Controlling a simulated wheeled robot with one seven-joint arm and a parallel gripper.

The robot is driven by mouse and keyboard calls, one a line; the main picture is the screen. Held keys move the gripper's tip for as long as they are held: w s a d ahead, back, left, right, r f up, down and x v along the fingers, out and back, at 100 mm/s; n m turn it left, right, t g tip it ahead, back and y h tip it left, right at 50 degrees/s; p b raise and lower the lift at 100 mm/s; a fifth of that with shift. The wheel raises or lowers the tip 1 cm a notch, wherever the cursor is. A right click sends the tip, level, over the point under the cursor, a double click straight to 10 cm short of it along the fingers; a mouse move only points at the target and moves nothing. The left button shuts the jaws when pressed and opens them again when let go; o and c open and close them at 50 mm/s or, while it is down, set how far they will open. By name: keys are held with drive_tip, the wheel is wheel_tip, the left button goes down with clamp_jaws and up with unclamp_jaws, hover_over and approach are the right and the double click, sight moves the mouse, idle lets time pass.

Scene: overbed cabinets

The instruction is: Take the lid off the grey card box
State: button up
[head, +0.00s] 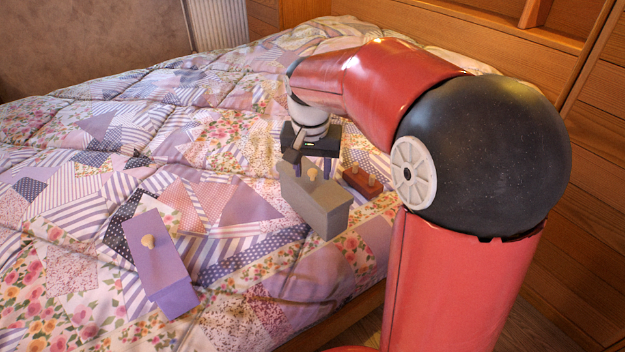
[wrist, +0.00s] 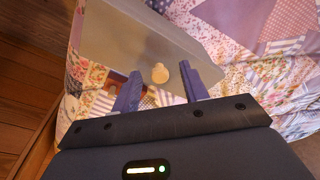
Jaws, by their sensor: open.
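The grey card box (head: 325,212) stands on the bed, near its front edge, in the head view. Its grey lid (head: 306,182) is on top and carries a pale round knob (head: 312,173). In the wrist view the lid (wrist: 125,45) fills the upper middle, with the knob (wrist: 160,73) near its lower end. My gripper (head: 318,163) is above the far side of the box. In the wrist view my gripper (wrist: 158,82) is open, its two purple fingers on either side of the knob in the picture. I cannot tell whether they touch the lid.
A purple box (head: 160,262) with a knobbed lid lies to the left on the patchwork quilt (head: 120,150). A small red-brown box (head: 362,182) with a knob sits close right of the grey box. Wooden cabinets (head: 590,140) stand at the right.

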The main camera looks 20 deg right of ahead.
clamp_jaws()
drive_tip(key=shift+r, duration=0.15)
